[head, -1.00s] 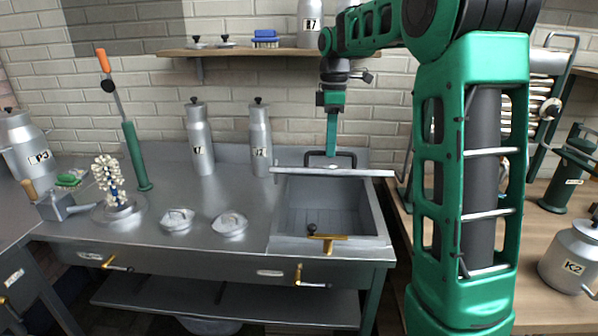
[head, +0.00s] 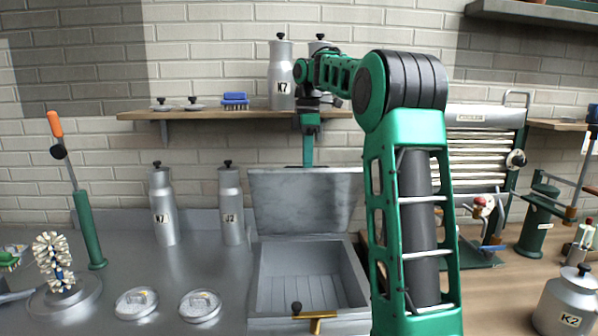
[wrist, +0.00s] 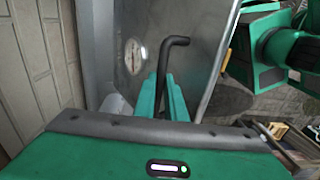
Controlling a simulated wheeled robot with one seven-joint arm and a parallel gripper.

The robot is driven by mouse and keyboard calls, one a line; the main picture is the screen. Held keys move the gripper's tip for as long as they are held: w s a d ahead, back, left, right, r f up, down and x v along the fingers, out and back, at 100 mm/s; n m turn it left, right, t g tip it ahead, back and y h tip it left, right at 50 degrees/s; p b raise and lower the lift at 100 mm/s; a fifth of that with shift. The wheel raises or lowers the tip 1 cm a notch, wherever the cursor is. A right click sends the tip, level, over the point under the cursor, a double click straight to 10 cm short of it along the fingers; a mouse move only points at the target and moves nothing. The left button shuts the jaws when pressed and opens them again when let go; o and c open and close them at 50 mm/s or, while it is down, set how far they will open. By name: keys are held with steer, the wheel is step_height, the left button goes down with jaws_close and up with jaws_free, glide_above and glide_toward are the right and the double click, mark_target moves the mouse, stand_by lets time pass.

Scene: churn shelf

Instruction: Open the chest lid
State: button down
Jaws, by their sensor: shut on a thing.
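The grey metal chest (head: 262,283) is set into the counter, its slatted inside in plain view. Its lid (head: 306,200) stands roughly upright at the back edge, inner face towards the head camera. In the wrist view the lid's outer face (wrist: 195,50) carries a black bar handle (wrist: 176,42) and a round dial-like plate. My gripper (wrist: 167,88) is shut on this handle. In the head view my gripper (head: 308,150) comes down behind the lid's top edge, and the lid hides the handle and fingertips.
Two metal churns (head: 163,212) (head: 231,208) stand left of the chest. A wooden shelf (head: 215,114) with a K7 churn (head: 281,80) and a blue brush (head: 235,101) is above. A brass latch (head: 316,315) is at the chest's front.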

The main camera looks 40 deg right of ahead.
steer(key=shift+s+d, duration=0.1)
steer(key=shift+d, duration=0.05)
steer(key=c, duration=1.8)
jaws_free()
steer(key=shift+a+r, duration=0.1)
steer(key=shift+a, duration=0.1)
steer(key=r, duration=0.7)
steer(key=w+r, duration=0.1)
steer(key=r, duration=0.2)
steer(key=shift+d+r, duration=0.2)
steer(key=shift+r, duration=0.05)
